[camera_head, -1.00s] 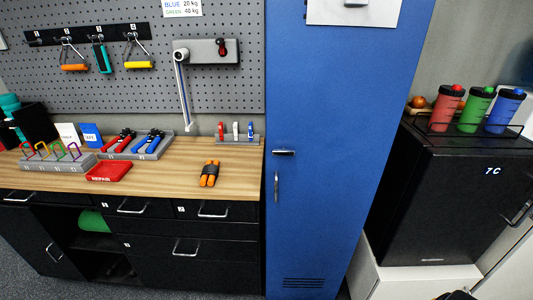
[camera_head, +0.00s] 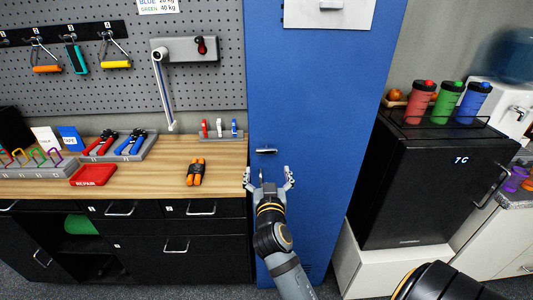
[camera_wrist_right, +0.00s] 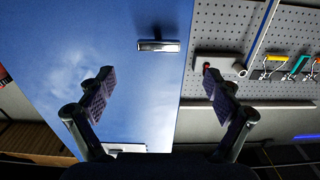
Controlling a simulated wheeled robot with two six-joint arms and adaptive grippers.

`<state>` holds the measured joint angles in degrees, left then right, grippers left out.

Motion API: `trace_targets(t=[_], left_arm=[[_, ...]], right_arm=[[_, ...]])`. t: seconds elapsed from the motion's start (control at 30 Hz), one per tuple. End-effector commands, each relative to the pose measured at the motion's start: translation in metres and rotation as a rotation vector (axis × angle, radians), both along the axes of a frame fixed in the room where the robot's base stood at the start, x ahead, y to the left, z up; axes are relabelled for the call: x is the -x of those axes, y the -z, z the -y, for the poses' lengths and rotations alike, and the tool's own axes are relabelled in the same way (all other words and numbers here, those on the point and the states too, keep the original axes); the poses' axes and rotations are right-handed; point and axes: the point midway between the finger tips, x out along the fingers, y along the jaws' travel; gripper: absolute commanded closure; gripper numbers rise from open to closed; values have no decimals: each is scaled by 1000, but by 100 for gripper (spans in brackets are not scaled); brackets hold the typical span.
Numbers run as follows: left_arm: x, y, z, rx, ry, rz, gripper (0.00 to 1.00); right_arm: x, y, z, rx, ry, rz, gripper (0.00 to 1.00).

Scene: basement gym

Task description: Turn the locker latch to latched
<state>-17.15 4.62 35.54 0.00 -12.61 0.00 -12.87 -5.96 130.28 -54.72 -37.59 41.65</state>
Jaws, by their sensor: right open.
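The locker (camera_head: 315,120) is a tall blue door in the middle of the head view. Its latch (camera_head: 265,151) is a small silver bar with a dark edge, lying about horizontal. The latch also shows in the right wrist view (camera_wrist_right: 158,46), above and between the fingertips. My right gripper (camera_head: 269,176) is open and empty in front of the door, just below the latch in the head view. In the right wrist view its two fingers (camera_wrist_right: 160,84) are spread wide, with nothing between them. The gripper hides the locker's vertical handle. My left gripper is out of view.
A wooden workbench (camera_head: 130,182) with tools, a red tray (camera_head: 93,175) and an orange-and-black item (camera_head: 196,172) stands left of the locker. A black fridge (camera_head: 425,165) with several bottles on top stands to the right. The door around the latch is clear.

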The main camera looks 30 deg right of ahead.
Motion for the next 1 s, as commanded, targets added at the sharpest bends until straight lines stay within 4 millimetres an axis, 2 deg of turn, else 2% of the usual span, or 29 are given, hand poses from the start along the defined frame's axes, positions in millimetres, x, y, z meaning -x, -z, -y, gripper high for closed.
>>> trace_targets(t=[0.1,0.4,0.57,0.8,1.0], left_arm=[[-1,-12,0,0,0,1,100],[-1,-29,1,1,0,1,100],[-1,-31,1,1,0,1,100],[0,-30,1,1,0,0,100],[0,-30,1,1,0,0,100]], right_arm=[[-20,-7,13,11,1,0,9],[-68,-4,43,4,2,0,9],[-77,-1,48,2,2,-1,9],[-77,0,48,2,2,-1,9],[-77,0,48,1,2,-2,37]])
